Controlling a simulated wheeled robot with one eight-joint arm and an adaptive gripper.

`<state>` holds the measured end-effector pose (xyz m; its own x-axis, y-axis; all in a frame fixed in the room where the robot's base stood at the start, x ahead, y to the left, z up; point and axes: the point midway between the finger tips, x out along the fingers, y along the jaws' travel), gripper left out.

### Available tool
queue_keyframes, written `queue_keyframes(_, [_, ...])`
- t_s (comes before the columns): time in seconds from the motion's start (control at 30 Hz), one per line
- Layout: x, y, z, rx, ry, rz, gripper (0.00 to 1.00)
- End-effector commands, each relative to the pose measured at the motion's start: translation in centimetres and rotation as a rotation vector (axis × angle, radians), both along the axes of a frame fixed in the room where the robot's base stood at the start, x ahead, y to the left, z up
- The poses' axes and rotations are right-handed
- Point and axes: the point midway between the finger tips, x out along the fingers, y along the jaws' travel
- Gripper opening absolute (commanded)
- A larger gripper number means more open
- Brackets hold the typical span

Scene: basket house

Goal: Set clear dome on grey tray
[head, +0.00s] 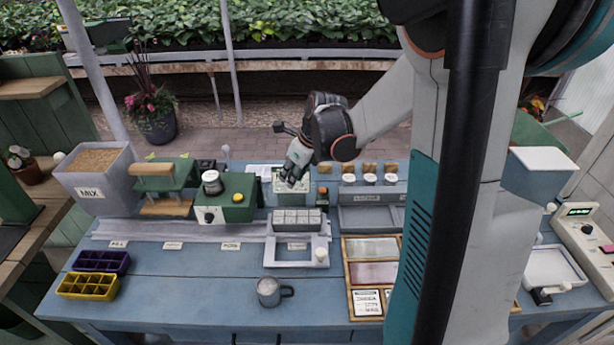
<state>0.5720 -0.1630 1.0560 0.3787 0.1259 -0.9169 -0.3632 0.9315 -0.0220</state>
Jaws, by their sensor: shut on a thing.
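My gripper (291,180) points down over the back middle of the blue table, shut on a pale, boxy, see-through-looking thing (279,187). This looks like the clear dome, but its outline is small and partly hidden by the fingers. The grey tray (297,230), with several small grey cells, stands in front of the gripper, nearer to me, in a pale frame with a white knob. The held thing is behind the tray and apart from it in the picture; its height above the table is unclear.
A grey mug (270,291), purple (101,262) and yellow (88,287) trays are nearer.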

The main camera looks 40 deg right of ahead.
Motion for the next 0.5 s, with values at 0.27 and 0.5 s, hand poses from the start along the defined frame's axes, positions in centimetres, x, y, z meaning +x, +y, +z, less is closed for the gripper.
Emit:
queue_keyframes(0.27, [0.0, -0.4, -0.7, 0.000, 0.000, -0.065, 0.00])
queue_keyframes(0.5, [0.0, -0.4, -2.6, 0.000, 0.001, -0.064, 0.00])
